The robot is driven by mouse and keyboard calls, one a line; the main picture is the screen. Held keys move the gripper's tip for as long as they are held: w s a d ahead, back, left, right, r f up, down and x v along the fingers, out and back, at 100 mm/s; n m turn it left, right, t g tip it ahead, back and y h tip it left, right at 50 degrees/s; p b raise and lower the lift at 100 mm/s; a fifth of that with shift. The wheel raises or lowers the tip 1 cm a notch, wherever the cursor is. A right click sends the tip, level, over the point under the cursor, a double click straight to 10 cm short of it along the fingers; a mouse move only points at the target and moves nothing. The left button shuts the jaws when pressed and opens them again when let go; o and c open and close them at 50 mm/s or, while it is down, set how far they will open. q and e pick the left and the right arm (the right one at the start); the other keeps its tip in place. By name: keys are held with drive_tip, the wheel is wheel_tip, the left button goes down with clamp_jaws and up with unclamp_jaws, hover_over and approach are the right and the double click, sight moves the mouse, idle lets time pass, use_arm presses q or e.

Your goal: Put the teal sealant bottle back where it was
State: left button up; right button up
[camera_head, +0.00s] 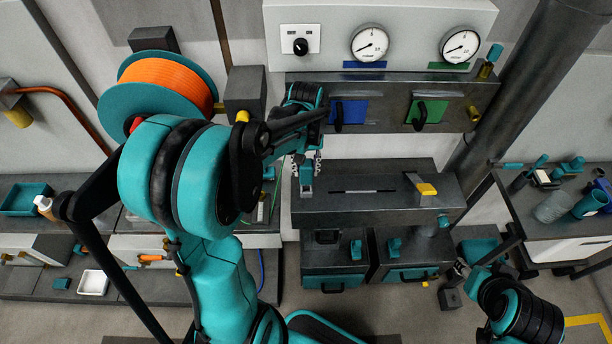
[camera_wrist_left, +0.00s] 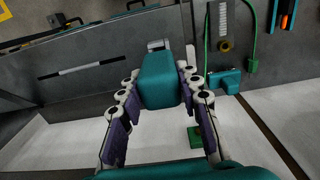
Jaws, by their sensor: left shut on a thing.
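My left gripper (camera_head: 307,162) reaches in over the left end of the dark grey bench unit (camera_head: 380,209). It is shut on the teal sealant bottle (camera_head: 306,182). In the left wrist view the bottle (camera_wrist_left: 165,82) sits between the two fingers of the gripper (camera_wrist_left: 160,88), its light grey end pointing away toward the grey surface. I cannot tell whether the bottle touches that surface. My right gripper (camera_head: 461,270) is low at the right, beside the drawers; its jaws are too small to read.
A slotted strip (camera_head: 363,191) and a yellow-ended block (camera_head: 427,189) lie on the bench unit. Teal-fronted drawers (camera_head: 334,282) are below. Blue (camera_head: 350,111) and green (camera_head: 428,110) panels hang above. A side table (camera_head: 548,229) at right holds a clear jar (camera_head: 552,207) and teal cup (camera_head: 590,204).

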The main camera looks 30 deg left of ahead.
sight(306, 176)
use_arm(q)
drive_tip(key=shift+f+b, duration=0.55)
drive_tip(key=shift+f, duration=1.3)
drive_tip(key=shift+f, duration=0.1)
drive_tip(key=shift+f, duration=0.15)
drive_tip(key=o, duration=0.8)
drive_tip(key=shift+f+b, duration=0.15)
drive_tip(key=shift+b, duration=0.15)
drive_tip(key=o, duration=0.4)
drive_tip(key=shift+o, duration=0.2)
drive_tip(key=shift+r, duration=0.2)
